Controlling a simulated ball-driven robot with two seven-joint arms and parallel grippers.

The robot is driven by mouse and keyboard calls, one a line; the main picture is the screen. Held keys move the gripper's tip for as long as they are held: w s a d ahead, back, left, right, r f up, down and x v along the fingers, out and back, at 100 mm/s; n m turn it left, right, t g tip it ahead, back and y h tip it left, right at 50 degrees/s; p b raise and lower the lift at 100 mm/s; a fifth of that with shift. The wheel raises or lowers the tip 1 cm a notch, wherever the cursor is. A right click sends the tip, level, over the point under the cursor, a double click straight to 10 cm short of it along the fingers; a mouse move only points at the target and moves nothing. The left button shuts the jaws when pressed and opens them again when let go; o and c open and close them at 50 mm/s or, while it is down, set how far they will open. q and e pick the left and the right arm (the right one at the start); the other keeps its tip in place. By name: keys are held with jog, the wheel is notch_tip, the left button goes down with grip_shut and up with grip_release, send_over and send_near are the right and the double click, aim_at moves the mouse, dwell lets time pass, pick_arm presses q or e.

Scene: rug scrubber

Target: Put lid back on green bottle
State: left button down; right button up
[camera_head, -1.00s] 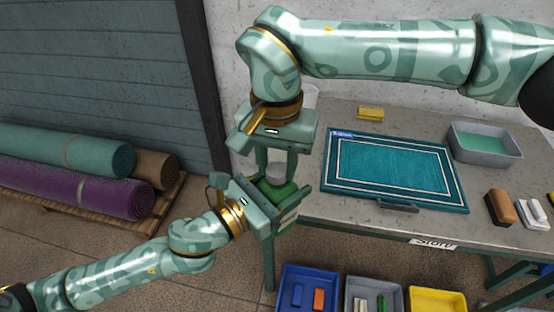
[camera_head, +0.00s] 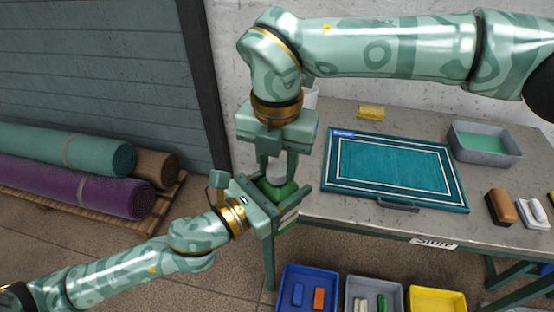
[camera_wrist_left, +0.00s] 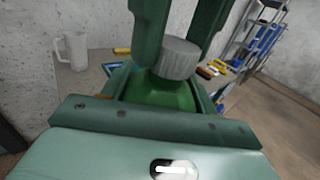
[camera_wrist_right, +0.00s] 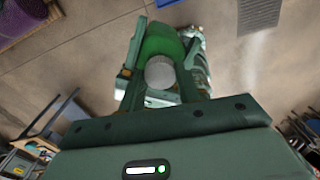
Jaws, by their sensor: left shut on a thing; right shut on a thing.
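The green bottle (camera_head: 279,190) is held upright off the left end of the table by my left gripper (camera_head: 280,203), whose fingers close around its body. It also shows in the left wrist view (camera_wrist_left: 160,94) and the right wrist view (camera_wrist_right: 160,43). The grey ribbed lid (camera_head: 276,171) is at the bottle's top, between the fingers of my right gripper (camera_head: 277,172), which reaches down from above. In the left wrist view the lid (camera_wrist_left: 176,60) appears to meet the bottle's top. How far it is seated or threaded cannot be told.
The grey table (camera_head: 345,222) holds a teal rug (camera_head: 395,168), a grey basin (camera_head: 485,150), a brush (camera_head: 501,207) and a yellow block (camera_head: 370,112). A translucent pitcher (camera_wrist_left: 72,50) stands at the back. Bins (camera_head: 310,280) stand on the floor below. Rolled rugs (camera_head: 75,187) lie left.

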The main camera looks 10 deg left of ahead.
jog(key=m, duration=0.6)
jog(key=shift+w, duration=0.1)
jog(key=m, duration=0.7)
jog(key=o, duration=1)
notch_tip(320, 180, up, 12)
